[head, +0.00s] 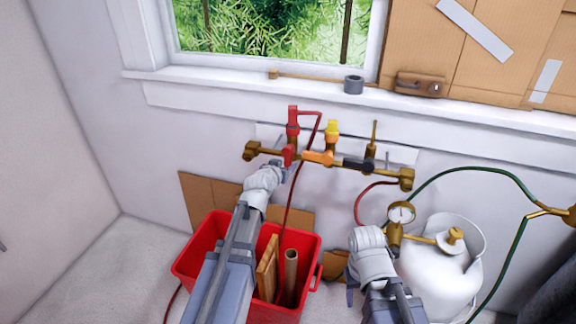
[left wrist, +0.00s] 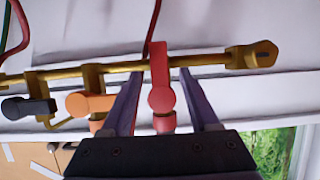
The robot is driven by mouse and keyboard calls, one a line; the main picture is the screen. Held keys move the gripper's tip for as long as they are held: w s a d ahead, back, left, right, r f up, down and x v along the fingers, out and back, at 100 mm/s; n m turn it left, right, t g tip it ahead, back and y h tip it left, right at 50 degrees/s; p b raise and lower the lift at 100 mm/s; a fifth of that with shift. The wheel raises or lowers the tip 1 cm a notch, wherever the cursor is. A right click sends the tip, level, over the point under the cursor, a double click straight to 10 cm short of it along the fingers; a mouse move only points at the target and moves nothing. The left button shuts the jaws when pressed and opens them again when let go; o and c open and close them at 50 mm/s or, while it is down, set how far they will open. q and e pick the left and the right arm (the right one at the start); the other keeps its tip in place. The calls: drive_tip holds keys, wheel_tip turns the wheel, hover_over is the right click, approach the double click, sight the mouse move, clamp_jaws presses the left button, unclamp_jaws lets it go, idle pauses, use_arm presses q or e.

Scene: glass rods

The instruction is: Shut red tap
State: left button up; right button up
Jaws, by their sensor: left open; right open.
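The red tap (head: 289,154) sits at the left end of a brass pipe (head: 262,152) on the wall under the window. In the left wrist view its red handle (left wrist: 161,92) has a round hub, with the lever pointing to the top of the picture, across the pipe. My left gripper (head: 279,168) is open at the red tap; in the left wrist view its fingers (left wrist: 162,76) stand on either side of the handle, with gaps visible. My right gripper (head: 351,288) is low by the white gas cylinder (head: 440,280), partly hidden by its own wrist.
An orange tap (head: 318,157) and a black tap (head: 357,164) sit along the pipe to the right. A red crate (head: 195,262) with wooden pieces stands below my left arm. A gauge (head: 401,213) and green hose (head: 480,170) are at the right.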

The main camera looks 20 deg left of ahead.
sight(287, 163)
use_arm(q)
drive_tip(key=b+x, duration=0.1)
drive_tip(key=x, duration=0.3)
drive_tip(key=shift+w+f, duration=0.2)
drive_tip(key=shift+w, duration=0.15)
clamp_jaws()
idle(1.1)
